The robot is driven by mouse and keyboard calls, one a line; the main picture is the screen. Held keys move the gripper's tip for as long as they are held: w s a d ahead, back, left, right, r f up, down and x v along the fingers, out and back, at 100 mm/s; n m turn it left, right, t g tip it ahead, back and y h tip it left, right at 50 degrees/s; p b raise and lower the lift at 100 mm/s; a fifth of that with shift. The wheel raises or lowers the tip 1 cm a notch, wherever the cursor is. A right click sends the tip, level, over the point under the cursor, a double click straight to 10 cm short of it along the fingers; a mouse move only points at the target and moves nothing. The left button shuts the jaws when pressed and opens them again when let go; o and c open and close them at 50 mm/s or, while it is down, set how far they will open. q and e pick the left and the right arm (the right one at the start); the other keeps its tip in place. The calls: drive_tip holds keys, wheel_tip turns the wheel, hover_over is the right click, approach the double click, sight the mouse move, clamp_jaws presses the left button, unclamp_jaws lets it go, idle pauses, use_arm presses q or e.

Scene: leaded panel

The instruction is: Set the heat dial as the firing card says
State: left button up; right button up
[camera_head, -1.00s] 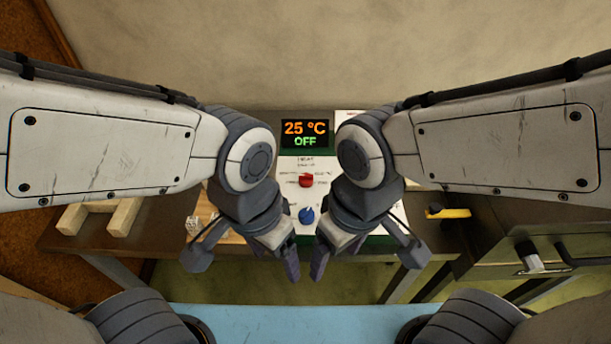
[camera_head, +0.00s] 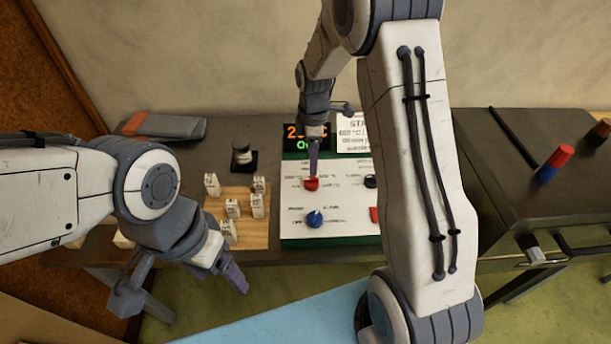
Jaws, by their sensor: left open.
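The control panel (camera_head: 294,217) lies on the dark table, with a red dial (camera_head: 311,184) above a blue dial (camera_head: 314,219). I take the red one to be the heat dial. My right gripper (camera_head: 313,174) points down at the red dial, its fingertips at or just above it; contact and finger gap cannot be told. It covers part of the display (camera_head: 292,133), which shows orange and green characters. A white card (camera_head: 353,134) with a heading starting "ST" is partly hidden by my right arm. My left gripper (camera_head: 236,277) is open and empty, front left of the panel.
A wooden board (camera_head: 212,205) with several white tagged pieces stands left of the panel, a dark jar (camera_head: 241,160) behind it. A black dial (camera_head: 371,181) is on the panel's right. A dark cabinet (camera_head: 530,200) with a red-and-blue cylinder (camera_head: 554,163) stands right.

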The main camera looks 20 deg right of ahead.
sight(312, 179)
wheel_tip(312, 179, down, 7)
drive_tip(key=shift+s+f+p, duration=0.1)
drive_tip(key=shift+f+p, duration=0.05)
drive_tip(key=shift+p, duration=0.75)
drive_tip(key=shift+a+f, duration=0.1)
drive_tip(key=shift+f, duration=0.6)
clamp_jaws()
drive_tip(key=shift+d, duration=0.2)
drive_tip(key=shift+a, duration=0.15)
